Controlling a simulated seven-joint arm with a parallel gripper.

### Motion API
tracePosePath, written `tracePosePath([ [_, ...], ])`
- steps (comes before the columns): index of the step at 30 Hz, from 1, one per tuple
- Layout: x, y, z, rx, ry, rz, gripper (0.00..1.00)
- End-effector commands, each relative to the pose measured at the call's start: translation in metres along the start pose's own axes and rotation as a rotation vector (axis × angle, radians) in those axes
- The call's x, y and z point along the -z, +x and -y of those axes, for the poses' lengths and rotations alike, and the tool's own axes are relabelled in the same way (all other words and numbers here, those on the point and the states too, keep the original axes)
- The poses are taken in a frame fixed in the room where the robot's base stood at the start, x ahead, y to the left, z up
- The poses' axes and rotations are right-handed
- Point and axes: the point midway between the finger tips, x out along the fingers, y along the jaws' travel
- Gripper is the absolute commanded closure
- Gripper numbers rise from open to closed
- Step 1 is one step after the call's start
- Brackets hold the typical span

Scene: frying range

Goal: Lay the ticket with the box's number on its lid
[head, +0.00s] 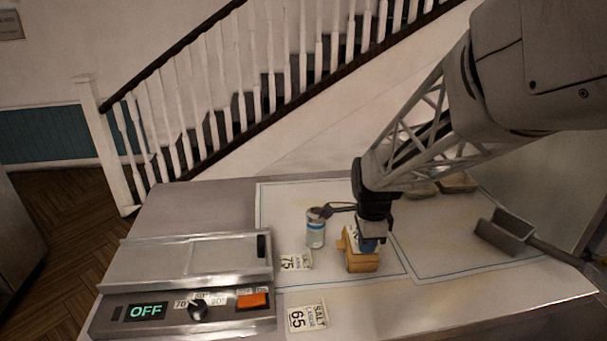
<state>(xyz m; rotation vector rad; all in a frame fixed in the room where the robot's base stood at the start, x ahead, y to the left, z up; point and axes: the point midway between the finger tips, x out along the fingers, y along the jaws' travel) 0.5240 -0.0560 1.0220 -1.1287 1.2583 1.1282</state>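A small tan box (362,263) stands on the steel counter, right of the can. My gripper (369,240) points down over the box's top, and a blue patch shows at its tip. A white ticket with dark print (352,236) shows at the box's top, beside the gripper; I cannot tell whether it is held or lies on the lid. The gripper hides much of the lid, and no number on the box is readable. A ticket marked 75 (295,262) lies left of the box. A ticket marked 65 (307,318) lies nearer the front edge.
A can with a blue band (316,232) stands behind the 75 ticket, with a dark utensil-like shape at its top. A control panel reading OFF (147,311) is at left. A metal scoop (505,232) lies at right. Blue-outlined counter between box and scoop is clear.

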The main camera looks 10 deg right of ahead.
Motion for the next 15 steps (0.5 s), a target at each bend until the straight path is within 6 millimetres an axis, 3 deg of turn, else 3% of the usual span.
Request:
tracePosePath([
  [14, 0.0, 0.0028, 0.0, 0.0, 0.0, 0.0, 1.0],
  [15, 0.0, 0.0028, 0.0, 0.0, 0.0, 0.0, 0.91],
])
